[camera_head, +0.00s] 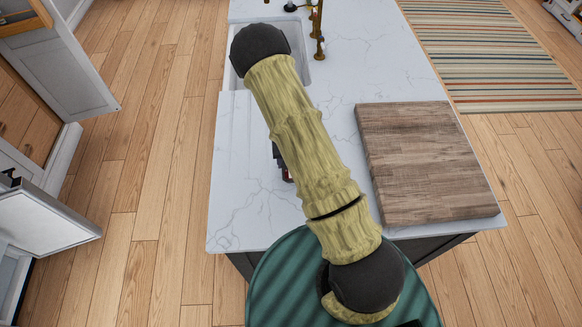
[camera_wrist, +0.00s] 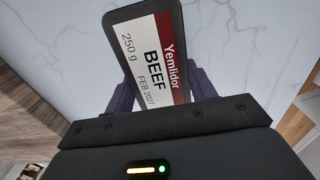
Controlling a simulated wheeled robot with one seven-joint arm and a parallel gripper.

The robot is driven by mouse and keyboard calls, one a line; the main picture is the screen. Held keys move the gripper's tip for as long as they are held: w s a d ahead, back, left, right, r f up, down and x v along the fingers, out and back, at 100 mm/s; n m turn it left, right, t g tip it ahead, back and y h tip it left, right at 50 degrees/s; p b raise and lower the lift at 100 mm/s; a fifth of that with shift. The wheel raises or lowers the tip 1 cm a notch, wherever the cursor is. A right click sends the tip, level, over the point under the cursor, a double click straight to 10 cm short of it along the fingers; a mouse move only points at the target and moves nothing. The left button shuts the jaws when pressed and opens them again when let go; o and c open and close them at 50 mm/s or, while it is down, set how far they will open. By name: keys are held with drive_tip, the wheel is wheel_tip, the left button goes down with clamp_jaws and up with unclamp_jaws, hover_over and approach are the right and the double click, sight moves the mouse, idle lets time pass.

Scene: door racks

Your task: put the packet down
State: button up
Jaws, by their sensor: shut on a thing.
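The packet (camera_wrist: 150,55) is a flat dark piece with a white and dark red label reading "Yemlidor BEEF 250 g FEB 2027". In the wrist view it stands between the two purple-grey fingers of my gripper (camera_wrist: 160,90), which is shut on it. Its lower end is hidden by the gripper body. Behind it is the white marble countertop (camera_head: 235,200). In the head view my arm covers most of the gripper; only a small dark and reddish part shows beside the arm, over the counter. I cannot tell whether the packet touches the counter.
A wooden board (camera_head: 420,160) lies on the counter at the right. A sink (camera_head: 310,50) with brass taps (camera_head: 318,30) is at the far end. Bare marble lies left of my arm. Open cabinet doors (camera_head: 75,60) stand at the left, across the wooden floor.

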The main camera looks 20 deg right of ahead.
drive_tip(key=shift+a+f+p, duration=0.1)
drive_tip(key=shift+f+p, duration=0.3)
drive_tip(key=shift+f, duration=1.65)
drive_tip(key=shift+f, duration=0.15)
drive_tip(key=o, duration=1.1)
drive_tip(key=shift+o, duration=0.2)
wheel_tip(320, 180, up, 12)
drive_tip(key=shift+r+b, duration=0.15)
drive_tip(key=shift+b, duration=0.2)
